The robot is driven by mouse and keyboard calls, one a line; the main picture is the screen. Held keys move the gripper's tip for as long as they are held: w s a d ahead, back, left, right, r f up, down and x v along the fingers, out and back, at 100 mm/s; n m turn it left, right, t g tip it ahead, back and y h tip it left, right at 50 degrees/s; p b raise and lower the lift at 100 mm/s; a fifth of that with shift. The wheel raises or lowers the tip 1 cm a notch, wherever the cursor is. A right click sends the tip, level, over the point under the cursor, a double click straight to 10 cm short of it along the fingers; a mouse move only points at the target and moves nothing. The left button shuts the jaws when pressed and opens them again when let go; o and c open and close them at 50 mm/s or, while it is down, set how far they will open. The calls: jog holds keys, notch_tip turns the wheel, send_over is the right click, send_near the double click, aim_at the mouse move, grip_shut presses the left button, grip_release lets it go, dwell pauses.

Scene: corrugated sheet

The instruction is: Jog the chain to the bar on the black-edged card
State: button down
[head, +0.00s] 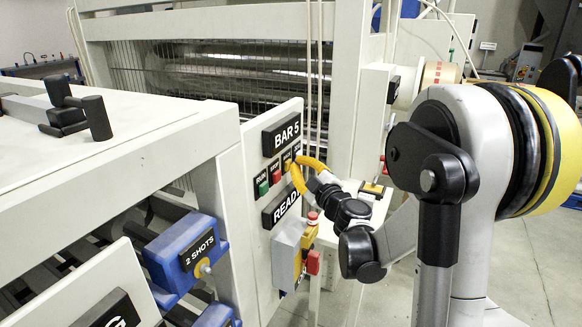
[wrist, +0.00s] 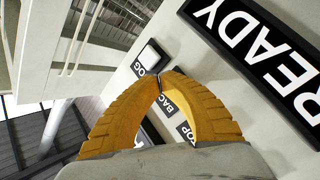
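The control panel (head: 285,245) carries a black "BAR 5" sign (head: 282,134) and a black "READY" sign (head: 281,208), partly hidden by my gripper. Between them are a green RUN button (head: 263,187), a red STOP button (head: 277,176) and further buttons partly behind my fingers. In the wrist view a pale, dark-rimmed button (wrist: 151,54) sits by the JOG label (wrist: 139,68); the BACK label (wrist: 166,106) is partly covered. My gripper (head: 291,163) has yellow fingers with tips together (wrist: 159,76), empty, in front of the buttons. Contact cannot be told. I cannot make out the chain or a black-edged card.
A yellow box with a red button (head: 312,219) and a grey box (head: 287,255) stick out below the panel. A blue "2 SHOTS" box (head: 186,255) is at left. A machine with a wire guard (head: 215,75) stands behind. Open floor (head: 530,255) lies at right.

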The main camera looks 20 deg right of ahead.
dwell(0.4)
jog(key=shift+s+d, duration=0.45)
jog(key=shift+s, duration=0.2)
jog(key=shift+d, duration=0.1)
jog(key=s+d, duration=0.1)
jog(key=s, duration=0.1)
jog(key=s+d, duration=0.2)
jog(key=shift+b, duration=0.3)
dwell(0.6)
